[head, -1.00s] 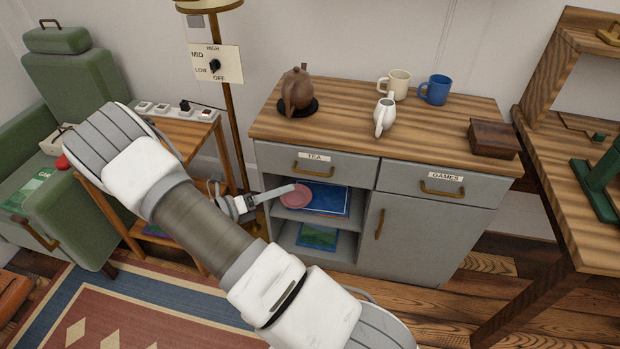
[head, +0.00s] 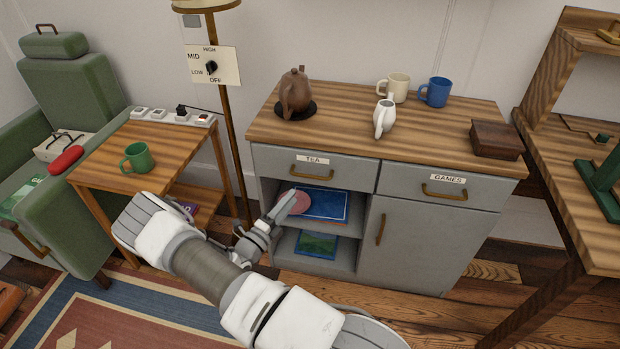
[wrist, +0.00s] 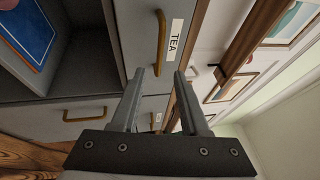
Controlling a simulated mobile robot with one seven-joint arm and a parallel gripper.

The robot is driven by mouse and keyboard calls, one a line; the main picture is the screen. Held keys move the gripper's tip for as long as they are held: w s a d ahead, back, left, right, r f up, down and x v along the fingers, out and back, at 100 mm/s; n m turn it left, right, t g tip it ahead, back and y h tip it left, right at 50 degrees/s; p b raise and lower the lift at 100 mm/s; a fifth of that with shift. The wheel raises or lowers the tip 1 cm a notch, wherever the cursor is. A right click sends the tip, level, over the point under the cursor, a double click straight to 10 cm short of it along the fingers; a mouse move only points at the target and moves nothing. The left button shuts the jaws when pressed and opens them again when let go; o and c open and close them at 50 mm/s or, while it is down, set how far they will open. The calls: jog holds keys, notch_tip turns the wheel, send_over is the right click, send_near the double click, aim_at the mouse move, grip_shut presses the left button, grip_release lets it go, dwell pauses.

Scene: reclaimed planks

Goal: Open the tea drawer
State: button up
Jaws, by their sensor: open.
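The tea drawer (head: 329,178) is the grey upper left drawer of the cabinet, with a TEA label and a brass bar handle (head: 311,173). It looks shut. In the wrist view the handle (wrist: 161,42) and the TEA label (wrist: 175,40) are ahead of my gripper (wrist: 159,74). The two fingers are apart with nothing between them, and the handle lies beyond their tips. In the head view my gripper (head: 279,209) is below and left of the handle, in front of the open shelves, partly hidden by my arm.
The games drawer (head: 462,192) is to the right, above a door. A teapot (head: 295,93), a white jug (head: 384,117), two mugs and a brown box (head: 496,138) stand on the cabinet top. A side table (head: 152,168) with a green mug and a floor lamp are left.

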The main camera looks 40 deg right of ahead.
aim_at(310, 177)
jog(key=b+x, duration=0.1)
jog(key=x, duration=0.9)
jog(key=shift+d+r, duration=0.1)
jog(key=shift+d, duration=0.15)
grip_shut()
dwell(0.9)
